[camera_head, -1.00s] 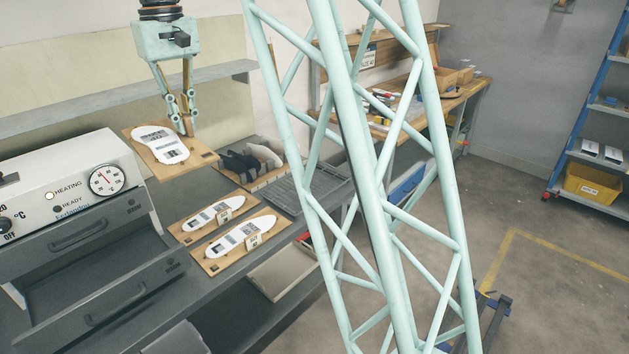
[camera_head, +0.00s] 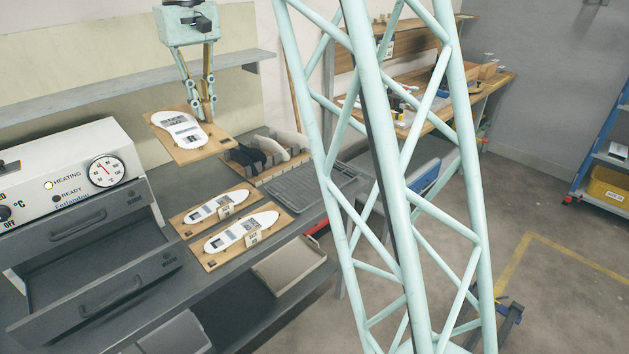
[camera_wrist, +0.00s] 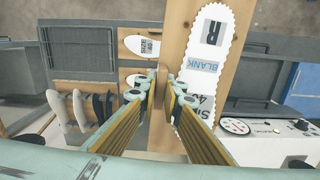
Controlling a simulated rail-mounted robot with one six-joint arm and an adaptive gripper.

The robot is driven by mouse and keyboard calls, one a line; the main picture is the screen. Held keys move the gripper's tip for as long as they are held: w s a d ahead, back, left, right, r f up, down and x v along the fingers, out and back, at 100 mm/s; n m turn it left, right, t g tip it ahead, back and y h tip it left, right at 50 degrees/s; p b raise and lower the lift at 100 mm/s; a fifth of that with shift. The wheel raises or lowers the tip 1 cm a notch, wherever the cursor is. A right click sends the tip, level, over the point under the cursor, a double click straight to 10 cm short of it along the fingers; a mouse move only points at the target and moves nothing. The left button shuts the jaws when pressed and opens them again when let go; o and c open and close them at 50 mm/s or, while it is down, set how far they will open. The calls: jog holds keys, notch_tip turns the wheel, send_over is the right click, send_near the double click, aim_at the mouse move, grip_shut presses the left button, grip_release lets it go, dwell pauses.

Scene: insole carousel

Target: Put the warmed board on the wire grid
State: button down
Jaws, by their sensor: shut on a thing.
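My gripper (camera_head: 207,112) is shut on the edge of a wooden board (camera_head: 212,146) that carries a white insole (camera_head: 180,131). It holds the board in the air above the bench, left of the rack. In the wrist view, the fingertips (camera_wrist: 163,74) pinch the board (camera_wrist: 178,40), and the insole (camera_wrist: 208,60) shows the words "BLANK" and "R".
An oven (camera_head: 75,172) with a dial and drawer fronts stands at left. Two boards with insoles (camera_head: 215,208) (camera_head: 242,234) lie on the bench in front. A rack with upright dark and pale insoles (camera_head: 265,160) stands beside the grid. My lattice column blocks the middle of the head view.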

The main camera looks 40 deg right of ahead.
jog(key=s+d+f+m+p, duration=0.2)
jog(key=s+d+f+m, duration=0.2)
jog(key=d+f, duration=0.4)
jog(key=s+d+f+m+p, duration=0.1)
jog(key=s+d+f+m, duration=0.3)
jog(key=f, duration=0.9)
jog(key=s+d+f+m+p, duration=0.2)
jog(key=s+d+f+m, duration=0.3)
jog(key=d+f+m, duration=0.4)
jog(key=d+f, duration=0.1)
jog(key=d, duration=0.3)
jog(key=shift+f+p, duration=0.15)
jog(key=shift+p, duration=0.2)
jog(key=shift+w+d, duration=0.1)
send_near(314, 183)
jog(key=s, duration=0.1)
jog(key=s+d+f, duration=0.1)
jog(key=s, duration=0.2)
jog(key=shift+s+d+f+p, duration=0.15)
jog(key=shift+s+f+p, duration=0.15)
jog(key=shift+s+f, duration=0.05)
jog(key=shift+w+d, duration=0.25)
jog(key=shift+d, duration=0.1)
jog(key=shift+f, duration=1.8)
